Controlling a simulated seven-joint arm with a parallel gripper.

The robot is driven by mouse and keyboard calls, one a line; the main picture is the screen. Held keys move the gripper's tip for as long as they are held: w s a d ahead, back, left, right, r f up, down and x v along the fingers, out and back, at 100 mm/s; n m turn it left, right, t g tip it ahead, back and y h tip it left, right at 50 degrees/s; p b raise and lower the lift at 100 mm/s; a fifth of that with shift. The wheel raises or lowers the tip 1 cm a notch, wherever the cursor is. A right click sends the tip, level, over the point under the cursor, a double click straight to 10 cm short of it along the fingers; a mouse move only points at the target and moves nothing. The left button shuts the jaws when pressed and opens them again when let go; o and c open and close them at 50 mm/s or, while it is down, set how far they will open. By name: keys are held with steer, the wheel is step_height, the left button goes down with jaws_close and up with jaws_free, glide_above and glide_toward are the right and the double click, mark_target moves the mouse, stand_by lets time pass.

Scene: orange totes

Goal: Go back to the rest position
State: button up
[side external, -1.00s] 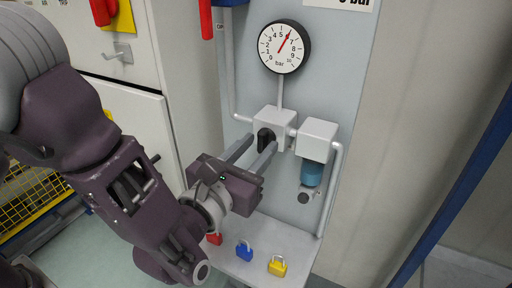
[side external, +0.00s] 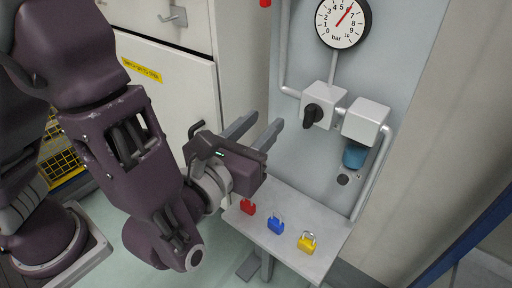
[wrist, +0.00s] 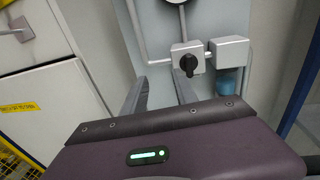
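My gripper (side external: 258,131) is open in the side external view, with its two grey fingers apart and nothing between them. It is in the air to the left of the black valve knob (side external: 311,116) and clear of it. In the wrist view my gripper's fingers (wrist: 158,92) are spread, and the knob (wrist: 188,64) on its white box shows beyond them. The dark palm and its green light fill the bottom of the wrist view.
A small shelf (side external: 285,250) holds a red padlock (side external: 247,206), a blue padlock (side external: 275,224) and a yellow padlock (side external: 307,242) below my gripper. A pressure gauge (side external: 342,22), pipes and a blue filter bowl (side external: 355,156) are on the panel. A white cabinet (side external: 185,90) stands behind my arm.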

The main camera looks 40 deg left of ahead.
steer(key=s+a+r+n+g+y, duration=0.1)
steer(key=s+a+n+g+y, duration=0.35)
steer(key=a+n, duration=0.5)
steer(key=s+a+r+n+g+y, duration=0.1)
steer(key=s+a+n+g+y, duration=0.4)
steer(key=a, duration=0.8)
steer(key=s+f+n+g+h, duration=0.3)
steer(key=s+n+g+h, duration=0.3)
steer(key=s+n, duration=0.5)
steer(key=d+r+n+t+h, duration=0.3)
steer(key=d+n+h, duration=0.3)
steer(key=d+n, duration=0.1)
steer(key=shift+w+d+r+n, duration=0.25)
steer(key=shift+w+r+n, duration=0.2)
steer(key=shift+n, duration=0.4)
steer(key=shift+t, duration=0.25)
steer(key=shift+c, duration=0.4)
